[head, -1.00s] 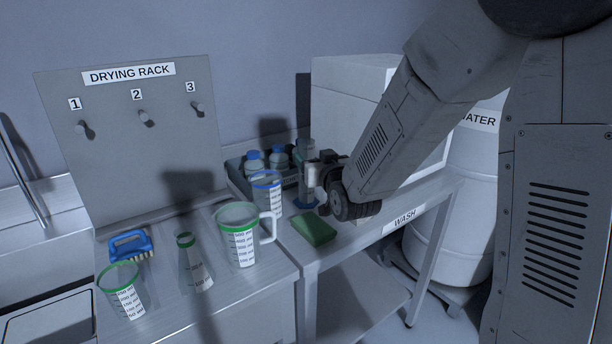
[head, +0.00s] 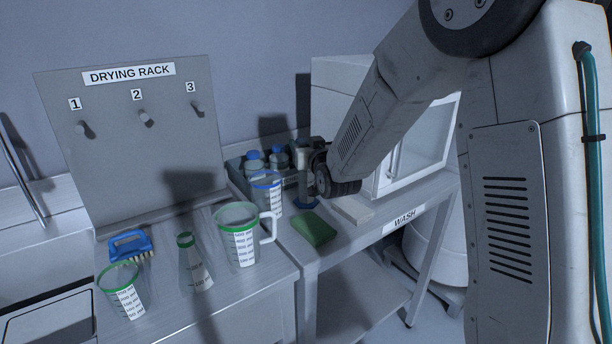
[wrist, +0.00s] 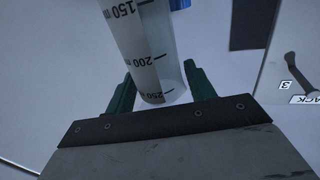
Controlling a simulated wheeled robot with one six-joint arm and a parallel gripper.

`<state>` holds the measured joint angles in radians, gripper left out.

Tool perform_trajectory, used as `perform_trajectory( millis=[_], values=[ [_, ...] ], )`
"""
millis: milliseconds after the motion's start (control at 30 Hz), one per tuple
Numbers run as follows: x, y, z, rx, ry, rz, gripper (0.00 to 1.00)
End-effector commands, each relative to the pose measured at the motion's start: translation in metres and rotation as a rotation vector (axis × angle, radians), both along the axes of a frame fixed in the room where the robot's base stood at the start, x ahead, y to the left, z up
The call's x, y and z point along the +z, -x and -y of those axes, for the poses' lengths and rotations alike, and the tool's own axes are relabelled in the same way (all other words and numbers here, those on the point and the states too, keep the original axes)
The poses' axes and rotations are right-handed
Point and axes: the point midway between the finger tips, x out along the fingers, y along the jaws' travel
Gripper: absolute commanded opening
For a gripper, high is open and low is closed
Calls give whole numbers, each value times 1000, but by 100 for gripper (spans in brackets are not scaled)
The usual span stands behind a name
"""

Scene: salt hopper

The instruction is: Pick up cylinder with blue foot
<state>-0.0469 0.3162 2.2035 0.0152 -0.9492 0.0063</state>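The clear measuring cylinder with the blue foot (head: 306,202) stands upright on the wash table, behind the green sponge. My gripper (head: 308,160) is at its upper part in the head view and partly hides it. In the wrist view the cylinder (wrist: 150,50), with its 150, 200 and 250 marks, lies between the two green fingers of my gripper (wrist: 160,82). The fingers are apart, one on each side of it, with narrow gaps near its end. Contact at the fingertips cannot be made out.
A blue-rimmed beaker (head: 268,195) stands close left of the cylinder, and a tray of blue-capped bottles (head: 255,163) behind. The green sponge (head: 314,229) lies in front. Green-rimmed jug (head: 237,240), flask (head: 193,265), beaker (head: 122,290) and blue brush (head: 130,244) are left. A white open-fronted box (head: 420,150) stands right.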

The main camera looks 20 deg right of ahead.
Motion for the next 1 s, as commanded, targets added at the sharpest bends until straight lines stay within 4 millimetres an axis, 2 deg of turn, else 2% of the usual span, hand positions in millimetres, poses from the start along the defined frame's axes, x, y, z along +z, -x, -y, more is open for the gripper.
perform_trajectory(
  millis=[33, 133, 167, 533, 933, 1000],
  values=[
    [0, 0, 0, 0, 0, 0, 40],
    [0, 0, 0, 0, 0, 0, 12],
    [0, 0, 0, 0, 0, 0, 7],
    [4, 0, 0, 0, 0, 1, 7],
    [36, 0, 0, 0, 0, 2, 7],
    [36, 4, 0, 0, 0, 0, 7]
  ],
)
